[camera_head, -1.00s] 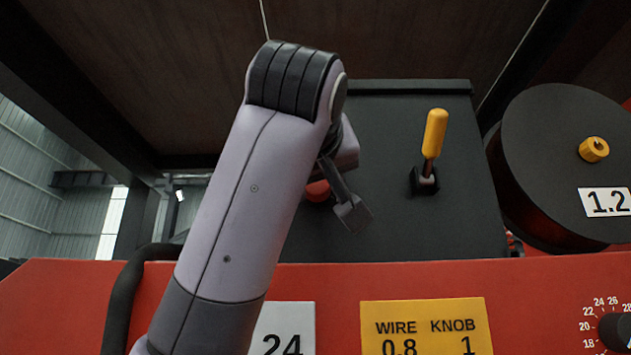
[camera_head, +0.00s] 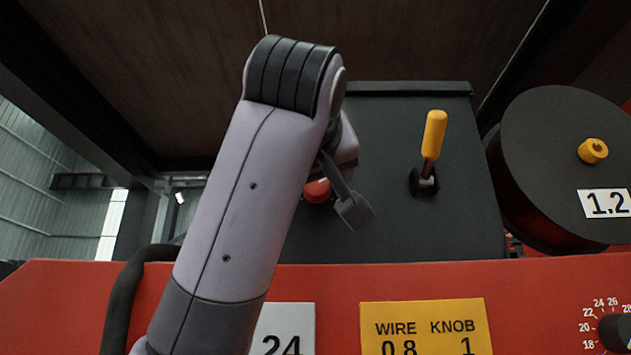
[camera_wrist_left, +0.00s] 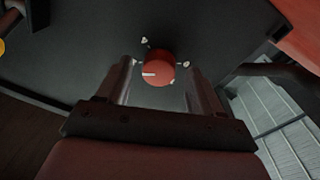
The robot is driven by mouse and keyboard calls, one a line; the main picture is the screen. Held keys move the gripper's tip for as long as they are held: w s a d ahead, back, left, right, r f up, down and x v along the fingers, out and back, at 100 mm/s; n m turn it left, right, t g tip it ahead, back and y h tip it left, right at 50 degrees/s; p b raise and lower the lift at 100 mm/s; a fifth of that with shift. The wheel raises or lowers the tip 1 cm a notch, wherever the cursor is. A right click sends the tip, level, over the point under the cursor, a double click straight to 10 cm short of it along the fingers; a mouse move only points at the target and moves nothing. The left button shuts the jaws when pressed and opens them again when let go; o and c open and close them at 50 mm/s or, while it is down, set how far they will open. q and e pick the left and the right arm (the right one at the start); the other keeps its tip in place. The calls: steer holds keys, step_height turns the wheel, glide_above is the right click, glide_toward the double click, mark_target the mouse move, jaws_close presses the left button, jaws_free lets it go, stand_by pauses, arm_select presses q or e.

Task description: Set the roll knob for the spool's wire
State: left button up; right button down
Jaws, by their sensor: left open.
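A red roll knob (camera_head: 317,191) sits on the dark machine panel, partly hidden by my left arm in the head view. In the left wrist view, the red knob (camera_wrist_left: 160,67) has a white pointer line towards the picture's left and small white marks around it. My left gripper (camera_wrist_left: 160,76) is open, with one finger to each side of the knob in that view. I cannot tell whether the fingers touch it. In the head view one finger of this gripper (camera_head: 354,210) shows just right of the knob. The wire spool (camera_head: 545,165) at the right carries a "1.2" label.
A yellow-handled lever (camera_head: 433,140) stands on the panel right of the knob. A yellow chart (camera_head: 427,328) reads "WIRE KNOB" and "0.8 1"; its lower rows are cut off. A white "24" sign (camera_head: 283,325) and a numbered dial (camera_head: 615,332) are on the red front.

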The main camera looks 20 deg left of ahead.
arm_select(q)
steer(key=b+v, duration=0.1)
steer(key=v, duration=0.5)
steer(key=shift+s+b, duration=0.3)
